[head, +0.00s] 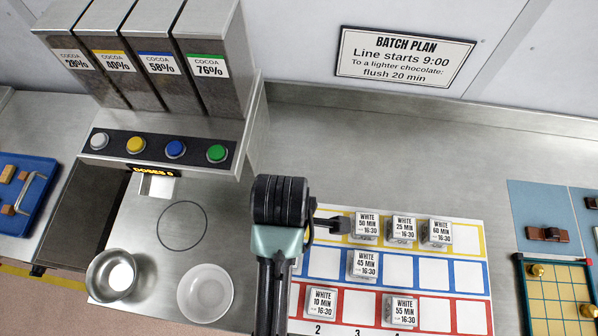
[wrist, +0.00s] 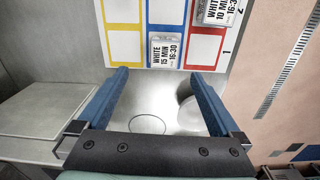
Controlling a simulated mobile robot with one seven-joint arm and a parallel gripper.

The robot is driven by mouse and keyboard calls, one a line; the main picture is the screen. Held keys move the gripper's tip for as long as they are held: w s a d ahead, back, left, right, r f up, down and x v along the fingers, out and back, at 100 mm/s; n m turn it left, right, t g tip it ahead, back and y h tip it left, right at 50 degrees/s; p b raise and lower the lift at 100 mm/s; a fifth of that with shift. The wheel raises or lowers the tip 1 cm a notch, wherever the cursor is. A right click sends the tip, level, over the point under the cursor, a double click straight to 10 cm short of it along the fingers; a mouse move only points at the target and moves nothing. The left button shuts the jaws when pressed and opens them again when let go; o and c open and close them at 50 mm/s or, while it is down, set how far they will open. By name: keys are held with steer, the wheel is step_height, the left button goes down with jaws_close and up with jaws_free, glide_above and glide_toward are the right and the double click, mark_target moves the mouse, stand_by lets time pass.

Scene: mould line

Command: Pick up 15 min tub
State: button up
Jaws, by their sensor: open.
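The 15 min tub (wrist: 164,50) is a small pale block with a white label reading WHITE 15 MIN 16:30. It sits in a blue-framed cell of the board in the wrist view. In the head view my arm hides most or all of that spot. My gripper (wrist: 158,74) is open and empty, its two blue fingers spread wide. In the wrist view the tub shows just beyond the fingertips, between their lines and nearer the right finger. It is not between the pads. In the head view my gripper (head: 318,224) is over the board's left part, largely hidden by my wrist.
The 10 min tub (head: 321,303) is in the red row, the 45 min tub (head: 363,265) in the blue row. Yellow-row tubs include the 50 min tub (head: 366,224). A white bowl (head: 205,293) and steel bowl (head: 110,275) stand left of my arm. Bare counter lies behind the board.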

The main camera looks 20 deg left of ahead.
steer(key=f, duration=0.3)
steer(key=s+f, duration=0.1)
steer(key=f, duration=0.3)
steer(key=shift+s+f, duration=0.1)
steer(key=shift+s, duration=0.1)
steer(key=shift+w+f+p, duration=0.15)
steer(key=shift+f+p, duration=0.15)
steer(key=shift+f, duration=1.15)
steer(key=shift+w+f+p, duration=0.15)
steer(key=shift+f+p, duration=0.1)
steer(key=shift+f, duration=1.15)
steer(key=c, duration=1.4)
step_height(320, 180, up, 10)
steer(key=shift+w+f+b, duration=0.1)
steer(key=shift+f+b, duration=0.1)
steer(key=shift+b, duration=0.25)
steer(key=shift+c, duration=0.2)
step_height(320, 180, up, 8)
steer(key=p, duration=0.8)
steer(key=shift+f, duration=0.25)
